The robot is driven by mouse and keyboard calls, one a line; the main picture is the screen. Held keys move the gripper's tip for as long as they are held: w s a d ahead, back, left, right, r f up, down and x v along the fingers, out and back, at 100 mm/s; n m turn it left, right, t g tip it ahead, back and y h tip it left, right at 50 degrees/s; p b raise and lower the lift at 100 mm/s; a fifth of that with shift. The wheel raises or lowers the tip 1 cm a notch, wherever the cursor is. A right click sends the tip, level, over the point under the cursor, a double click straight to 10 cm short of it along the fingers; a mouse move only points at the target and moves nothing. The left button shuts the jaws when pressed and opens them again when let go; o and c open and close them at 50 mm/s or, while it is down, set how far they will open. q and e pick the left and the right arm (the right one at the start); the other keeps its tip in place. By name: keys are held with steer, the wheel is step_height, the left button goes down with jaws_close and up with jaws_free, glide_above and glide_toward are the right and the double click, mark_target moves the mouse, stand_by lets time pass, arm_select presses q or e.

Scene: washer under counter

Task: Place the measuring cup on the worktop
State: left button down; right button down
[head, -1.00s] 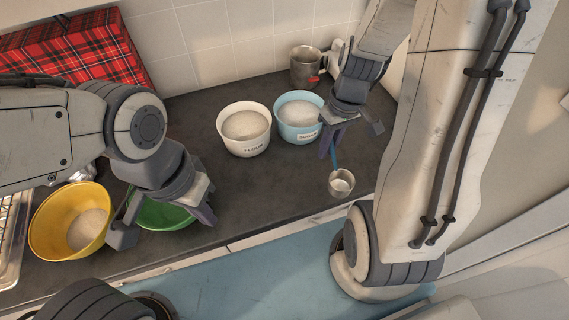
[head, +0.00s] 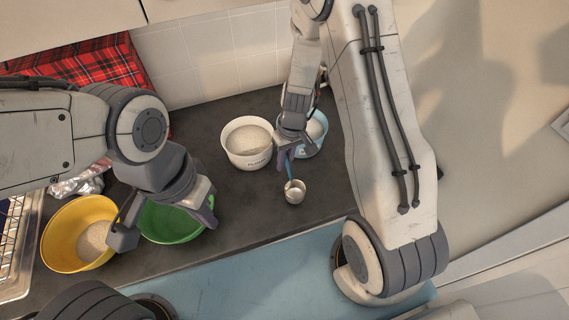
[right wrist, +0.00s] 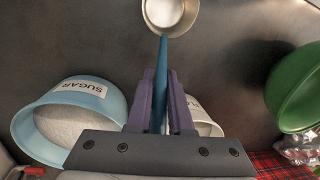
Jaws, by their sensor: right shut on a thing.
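The measuring cup (head: 295,192) is a small metal cup with a blue handle. My right gripper (head: 285,158) is shut on the handle, and the cup sticks out toward the front. In the right wrist view the fingers (right wrist: 160,78) pinch the blue handle, and the cup (right wrist: 170,14) is at the top edge, partly cut off. The cup is over the dark worktop (head: 255,210); I cannot tell whether it touches it. My left gripper (head: 164,228) is open and empty at the green bowl.
A white bowl (head: 249,144) and a blue sugar bowl (head: 316,131), both with white contents, stand behind the cup. A green bowl (head: 168,222), a yellow bowl (head: 65,235) and a wire rack (head: 14,250) are at left. Bare worktop lies between the green bowl and the cup.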

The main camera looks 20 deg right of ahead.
step_height(320, 180, down, 2)
steer(key=shift+f, duration=0.1)
steer(key=shift+f, duration=0.1)
steer(key=c, duration=0.8)
jaws_free()
